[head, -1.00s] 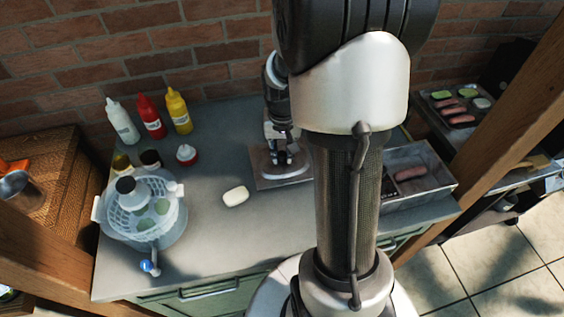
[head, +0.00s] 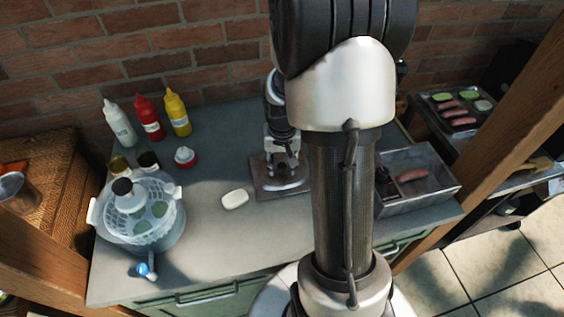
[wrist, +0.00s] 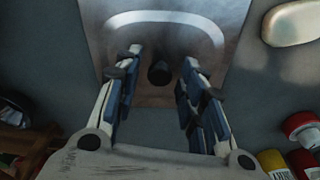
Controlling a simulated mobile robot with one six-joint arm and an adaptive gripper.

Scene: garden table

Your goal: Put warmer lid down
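The warmer lid (head: 265,182) is a flat metal plate with a black knob. It lies on the grey-green counter in the middle of the head view. In the wrist view the lid (wrist: 208,62) shows with its knob (wrist: 160,73) between my fingers. My gripper (wrist: 160,62) is open, with a gap on both sides of the knob. In the head view my gripper (head: 286,150) is just above the lid, partly hidden by my arm. The open metal warmer (head: 425,202) stands to the right, holding a sausage (head: 411,175); my arm hides its left part.
A white bun (head: 235,199) lies just left of the lid. A salad spinner (head: 165,235) and sauce bottles (head: 150,118) stand further left. A brick wall (head: 100,65) is behind the counter. A wooden post (head: 510,125) rises at the right. The front middle counter is clear.

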